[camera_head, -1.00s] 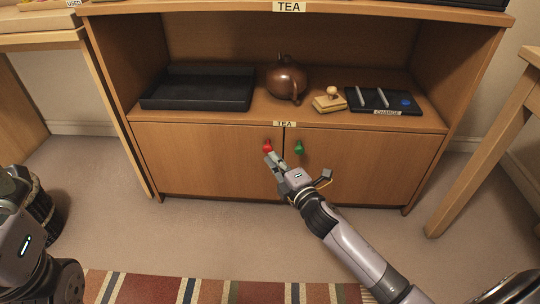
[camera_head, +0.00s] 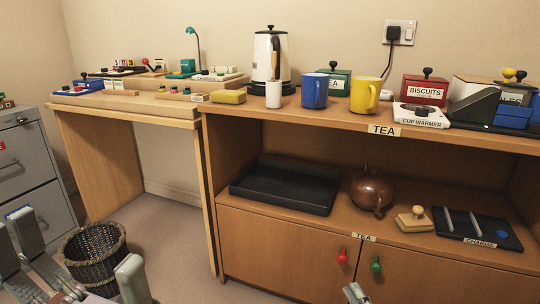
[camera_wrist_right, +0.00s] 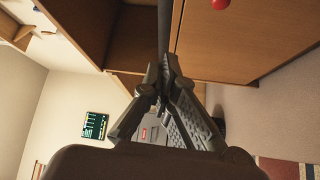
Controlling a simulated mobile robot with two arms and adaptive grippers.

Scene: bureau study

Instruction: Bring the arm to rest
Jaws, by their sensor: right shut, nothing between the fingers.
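My right gripper (camera_head: 355,293) shows only as a small grey tip at the bottom edge of the head view, in front of the cabinet doors. In the right wrist view its fingers (camera_wrist_right: 165,82) meet, shut with nothing between them. The cabinet (camera_head: 285,252) has two closed doors with a red knob (camera_head: 342,256) and a green knob (camera_head: 376,264). The red knob also shows at the top of the right wrist view (camera_wrist_right: 221,4), apart from the fingers. My left gripper (camera_head: 76,238) is at the lower left, its fingers spread and empty.
Mugs and a kettle (camera_head: 270,60) stand on top. A wicker basket (camera_head: 95,255) stands on the floor by a grey filing cabinet (camera_head: 33,150).

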